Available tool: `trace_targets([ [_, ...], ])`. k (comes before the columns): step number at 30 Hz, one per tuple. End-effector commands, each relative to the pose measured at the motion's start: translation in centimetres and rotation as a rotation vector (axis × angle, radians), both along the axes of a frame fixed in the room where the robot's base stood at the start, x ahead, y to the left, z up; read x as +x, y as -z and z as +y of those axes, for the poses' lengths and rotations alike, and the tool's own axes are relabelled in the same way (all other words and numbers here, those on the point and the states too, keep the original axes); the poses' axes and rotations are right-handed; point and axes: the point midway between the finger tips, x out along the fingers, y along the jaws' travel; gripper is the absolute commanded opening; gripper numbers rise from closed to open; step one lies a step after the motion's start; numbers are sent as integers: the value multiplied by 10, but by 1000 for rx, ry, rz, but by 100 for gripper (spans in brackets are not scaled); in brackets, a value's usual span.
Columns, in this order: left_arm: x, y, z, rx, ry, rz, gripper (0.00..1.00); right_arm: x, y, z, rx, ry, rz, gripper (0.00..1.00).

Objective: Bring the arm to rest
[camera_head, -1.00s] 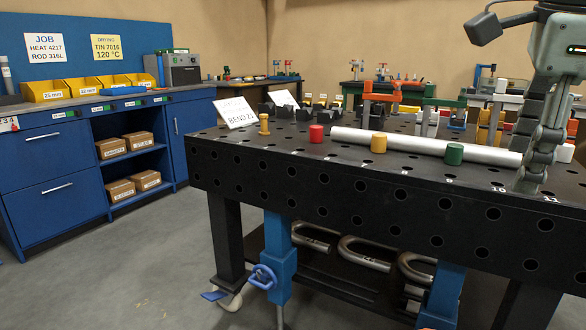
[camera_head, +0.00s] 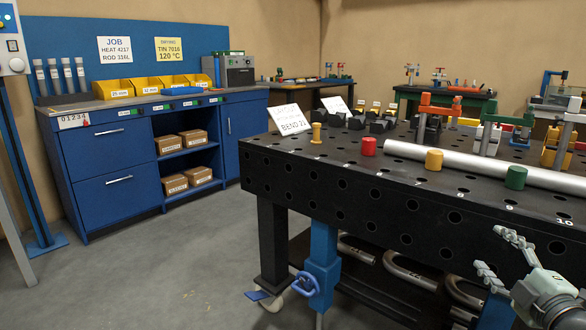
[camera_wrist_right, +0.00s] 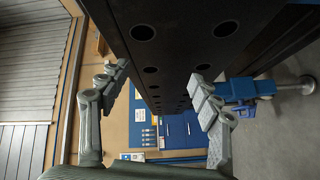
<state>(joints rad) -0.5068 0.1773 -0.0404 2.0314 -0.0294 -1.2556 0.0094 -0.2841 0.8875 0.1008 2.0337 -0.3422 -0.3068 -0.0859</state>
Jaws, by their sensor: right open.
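My right gripper (camera_head: 502,258) is at the lower right of the head view, in front of the black table's front side and below its top edge. Its two fingers are apart with nothing between them. In the right wrist view the fingers (camera_wrist_right: 160,92) are also spread wide, with the table's holed side (camera_wrist_right: 175,50) beyond them. My left gripper is in neither view.
The black holed table (camera_head: 380,200) carries a long silver tube (camera_head: 470,166), red (camera_head: 368,146), yellow (camera_head: 434,159) and green (camera_head: 516,177) cylinders, and clamps (camera_head: 440,115). Bent pipes (camera_head: 410,270) lie on its lower shelf. A blue cabinet (camera_head: 110,155) stands at left. The floor between is clear.

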Motion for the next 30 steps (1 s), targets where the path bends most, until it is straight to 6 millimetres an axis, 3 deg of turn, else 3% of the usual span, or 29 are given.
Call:
trace_targets([
  [1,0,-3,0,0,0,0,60,-11,37,-7,103,84,72,64],
  [3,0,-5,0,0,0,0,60,-29,88,-13,225,198,175,64],
  [7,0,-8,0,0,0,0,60,-75,176,-6,426,387,372,64],
  [12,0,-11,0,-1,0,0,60,-151,272,34,647,597,646,64],
  [15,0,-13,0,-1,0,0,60,-196,311,67,745,695,797,64],
  [18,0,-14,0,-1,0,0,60,-233,336,98,817,766,922,64],
  [21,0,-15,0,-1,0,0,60,-257,349,120,861,810,1006,64],
  [25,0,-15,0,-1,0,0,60,-271,356,133,884,834,1055,64],
  [30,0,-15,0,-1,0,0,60,-273,357,134,884,837,1062,64],
])
